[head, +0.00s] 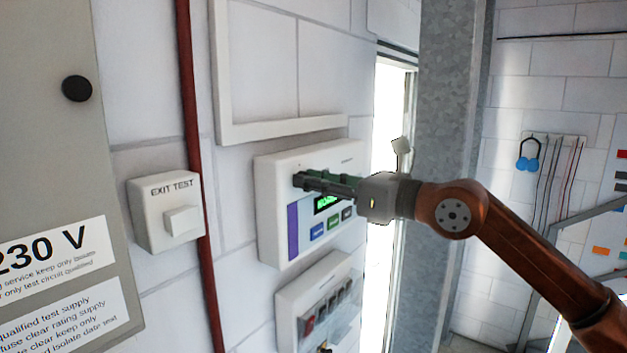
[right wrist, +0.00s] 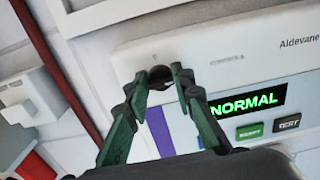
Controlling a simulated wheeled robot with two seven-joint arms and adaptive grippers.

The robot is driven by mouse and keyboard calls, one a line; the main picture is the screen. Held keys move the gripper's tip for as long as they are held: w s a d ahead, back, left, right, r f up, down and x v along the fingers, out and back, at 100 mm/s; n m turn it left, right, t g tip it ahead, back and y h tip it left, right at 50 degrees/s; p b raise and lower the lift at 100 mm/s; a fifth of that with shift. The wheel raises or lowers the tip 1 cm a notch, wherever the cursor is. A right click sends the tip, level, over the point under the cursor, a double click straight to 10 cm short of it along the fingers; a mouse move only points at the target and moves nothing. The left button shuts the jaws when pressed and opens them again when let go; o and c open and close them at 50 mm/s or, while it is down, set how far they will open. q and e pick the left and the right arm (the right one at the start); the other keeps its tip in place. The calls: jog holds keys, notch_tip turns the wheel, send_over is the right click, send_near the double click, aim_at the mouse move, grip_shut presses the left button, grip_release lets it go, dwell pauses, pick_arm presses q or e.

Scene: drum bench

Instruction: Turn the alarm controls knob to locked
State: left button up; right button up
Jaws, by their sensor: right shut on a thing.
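The alarm panel is a white wall box (head: 275,220) with a purple stripe, a green lit display (head: 327,202) and small buttons. In the right wrist view the display reads NORMAL (right wrist: 246,103). The dark, round controls knob (right wrist: 159,72) is at the panel's upper left. My right gripper (head: 301,181) reaches in from the right across the panel front. In the right wrist view its two green and black fingers (right wrist: 159,79) are on either side of the knob, shut on it. The fingers hide most of the knob, so its pointing direction cannot be told. My left gripper is not in view.
An EXIT TEST box (head: 165,205) and a dark red pipe (head: 196,150) are left of the panel. A second box (head: 292,300) with switches is just below. A grey cabinet (head: 50,160) stands at far left. A galvanised post (head: 445,100) rises behind my right arm.

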grip_shut()
jog(key=shift+n, duration=0.4)
jog(key=n+b, duration=0.1)
jog(key=n, duration=1.5)
jog(key=shift+s+f+n, duration=0.1)
jog(key=shift+n, duration=0.6)
jog(key=o, duration=0.7)
grip_release()
